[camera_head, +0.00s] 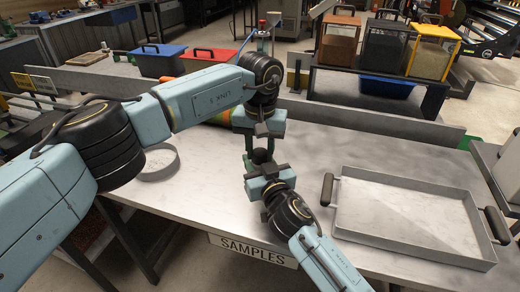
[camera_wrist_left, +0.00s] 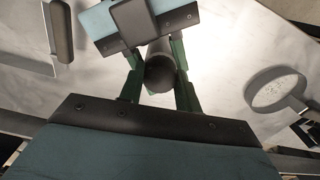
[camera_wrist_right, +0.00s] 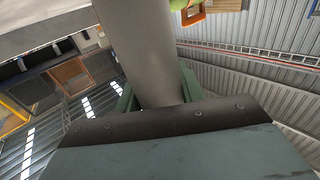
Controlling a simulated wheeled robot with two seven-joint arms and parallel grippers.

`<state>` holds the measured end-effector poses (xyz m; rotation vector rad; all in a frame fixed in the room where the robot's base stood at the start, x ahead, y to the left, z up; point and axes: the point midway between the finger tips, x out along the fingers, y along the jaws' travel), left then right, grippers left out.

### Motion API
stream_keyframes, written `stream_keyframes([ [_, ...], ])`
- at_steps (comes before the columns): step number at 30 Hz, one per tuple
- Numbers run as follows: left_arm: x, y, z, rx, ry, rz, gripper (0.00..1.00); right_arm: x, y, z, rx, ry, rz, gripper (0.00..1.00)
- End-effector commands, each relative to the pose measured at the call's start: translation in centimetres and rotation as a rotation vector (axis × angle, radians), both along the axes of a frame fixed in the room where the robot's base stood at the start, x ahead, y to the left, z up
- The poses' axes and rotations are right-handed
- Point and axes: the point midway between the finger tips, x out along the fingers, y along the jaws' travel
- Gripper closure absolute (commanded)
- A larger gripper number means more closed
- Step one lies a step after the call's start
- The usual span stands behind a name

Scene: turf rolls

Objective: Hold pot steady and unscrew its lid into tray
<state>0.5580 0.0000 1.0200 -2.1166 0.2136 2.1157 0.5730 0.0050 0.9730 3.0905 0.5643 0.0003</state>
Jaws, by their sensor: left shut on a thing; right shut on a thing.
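The pot (camera_wrist_right: 140,45) is a grey cylinder between my right gripper's green fingers in the right wrist view. Its dark, round lid (camera_wrist_left: 160,75) shows end-on in the left wrist view, between the fingers of my left gripper (camera_wrist_left: 160,80). In the head view my left gripper (camera_head: 259,152) comes down from above and is shut on the lid. My right gripper (camera_head: 264,168) reaches in from the near side and is shut on the pot, just below. The grippers hide most of the pot there. The grey tray (camera_head: 410,252) lies on the table to the right; its floor looks empty.
The tray has dark handles (camera_head: 327,190) at its sides. A round shallow dish (camera_head: 160,170) stands left on the table, partly behind my left arm. A rack with several bins (camera_head: 385,50) and blue (camera_head: 158,62) and red (camera_head: 205,62) boxes stand at the back.

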Motion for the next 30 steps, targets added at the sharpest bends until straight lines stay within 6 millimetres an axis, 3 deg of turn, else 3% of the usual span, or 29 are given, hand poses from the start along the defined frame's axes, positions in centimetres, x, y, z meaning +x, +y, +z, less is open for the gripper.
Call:
stream_keyframes([
  [30,-0.02,0.04,0.15,0.000,0.000,1.917,0.94,0.01,-0.06,-0.08,-0.001,0.002,-0.002,1.00],
])
